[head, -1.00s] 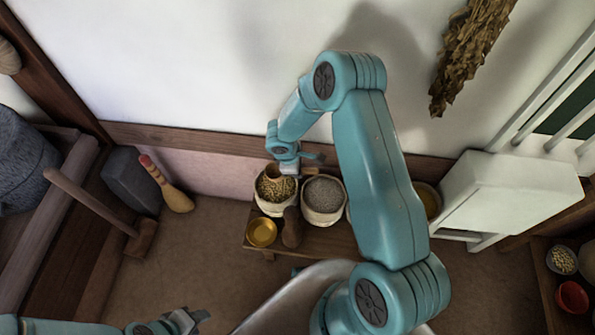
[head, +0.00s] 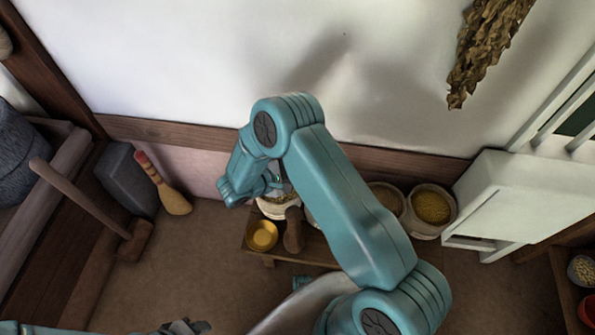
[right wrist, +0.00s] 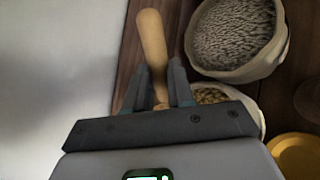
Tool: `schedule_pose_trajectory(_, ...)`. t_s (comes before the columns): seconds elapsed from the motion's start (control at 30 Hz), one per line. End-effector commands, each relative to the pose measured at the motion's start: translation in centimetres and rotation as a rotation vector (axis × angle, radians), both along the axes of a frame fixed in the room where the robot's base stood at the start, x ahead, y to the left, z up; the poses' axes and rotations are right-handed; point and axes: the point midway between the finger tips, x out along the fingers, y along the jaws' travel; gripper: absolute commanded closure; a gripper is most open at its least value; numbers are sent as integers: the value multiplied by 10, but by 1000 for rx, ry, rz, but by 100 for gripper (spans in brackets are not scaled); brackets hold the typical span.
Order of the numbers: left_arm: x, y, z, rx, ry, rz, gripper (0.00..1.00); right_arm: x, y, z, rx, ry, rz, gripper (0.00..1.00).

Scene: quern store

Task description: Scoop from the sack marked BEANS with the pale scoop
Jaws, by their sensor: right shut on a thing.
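My right gripper (right wrist: 160,92) is shut on a pale wooden handle (right wrist: 151,40), which sticks up from between the fingers in the right wrist view. The scoop's bowl is hidden behind the gripper. In the head view my right arm largely covers the gripper, at the left end of the low bench. A pale sack (head: 279,211) of yellow-green beans or grains is there; its contents (right wrist: 210,96) also show just behind the gripper in the wrist view. No marking on it is readable. My left gripper (head: 187,327) is low at the bottom edge, cut off, its jaws unclear.
A sack of grey seeds (right wrist: 238,34) stands beside the first. A tan-filled sack (head: 386,197) and a yellow-filled sack (head: 432,208) stand further right. A brass bowl (head: 262,236) and a brown object (head: 293,231) sit at the bench (head: 285,252) front. The wall is close behind.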

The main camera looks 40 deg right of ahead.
Motion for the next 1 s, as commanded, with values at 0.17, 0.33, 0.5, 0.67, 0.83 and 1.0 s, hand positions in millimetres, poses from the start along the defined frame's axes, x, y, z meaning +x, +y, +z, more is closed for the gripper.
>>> schedule_pose_trajectory(0.17,0,0,-9,0,0,0,57,-1,0,-17,2,2,0,100)
schedule_pose_trajectory(0.33,0,0,-16,0,-1,0,57,0,0,-32,4,3,-1,100)
schedule_pose_trajectory(0.5,0,0,-23,0,0,0,57,-1,0,-46,4,2,0,100)
schedule_pose_trajectory(0.67,0,0,-30,0,0,0,57,-1,0,-59,5,3,-1,100)
schedule_pose_trajectory(0.83,0,0,-26,0,0,0,57,0,8,-60,5,1,2,100)
schedule_pose_trajectory(1.0,0,0,-21,0,-1,0,57,1,23,-60,4,1,0,100)
